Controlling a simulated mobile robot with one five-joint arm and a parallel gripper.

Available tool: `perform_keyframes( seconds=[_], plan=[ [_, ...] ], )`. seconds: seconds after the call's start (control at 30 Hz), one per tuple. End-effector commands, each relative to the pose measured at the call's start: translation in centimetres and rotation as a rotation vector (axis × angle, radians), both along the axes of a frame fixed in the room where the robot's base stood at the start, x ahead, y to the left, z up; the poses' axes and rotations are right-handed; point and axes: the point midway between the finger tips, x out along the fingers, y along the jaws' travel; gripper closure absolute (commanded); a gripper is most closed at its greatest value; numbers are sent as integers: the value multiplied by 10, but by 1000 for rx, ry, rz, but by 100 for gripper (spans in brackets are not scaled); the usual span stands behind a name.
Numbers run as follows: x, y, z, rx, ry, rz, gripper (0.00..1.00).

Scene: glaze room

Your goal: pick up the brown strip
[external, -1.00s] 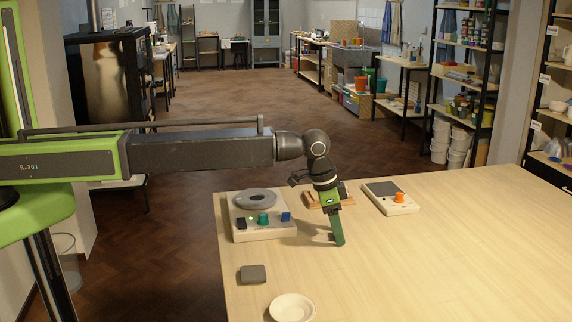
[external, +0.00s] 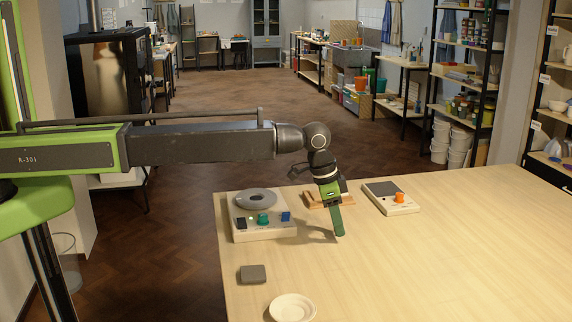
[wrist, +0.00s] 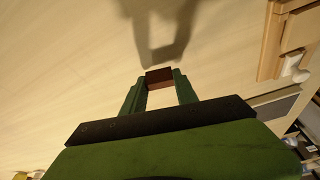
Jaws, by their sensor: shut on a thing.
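The brown strip (wrist: 159,77) shows in the wrist view as a small dark reddish-brown block between the two green fingertips. My gripper (wrist: 159,88) is shut on it, one finger on each side. In the external view my gripper (external: 340,234) points down over the wooden table; the strip is too small or too hidden to make out there. A shadow of the gripper lies on the table ahead of it in the wrist view.
A light device with a grey disc and coloured knobs (external: 240,228) stands left of my gripper. A wooden item (external: 312,203) is behind it, a scale-like device (external: 408,208) to the right. A grey block (external: 253,274) and a white dish (external: 291,308) lie in front. The right of the table is clear.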

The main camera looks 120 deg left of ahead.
Motion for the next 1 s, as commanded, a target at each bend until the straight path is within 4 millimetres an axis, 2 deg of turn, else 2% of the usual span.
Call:
perform_keyframes(
  seconds=[0.03,0.13,0.5,0.7,1.0],
  plan=[
    [0,0,15,0,0,0,100],
    [0,0,33,0,0,0,100],
    [10,-86,80,0,1,-3,100],
    [14,-111,92,-1,0,-1,100],
    [16,-116,92,0,0,0,100]
  ],
)
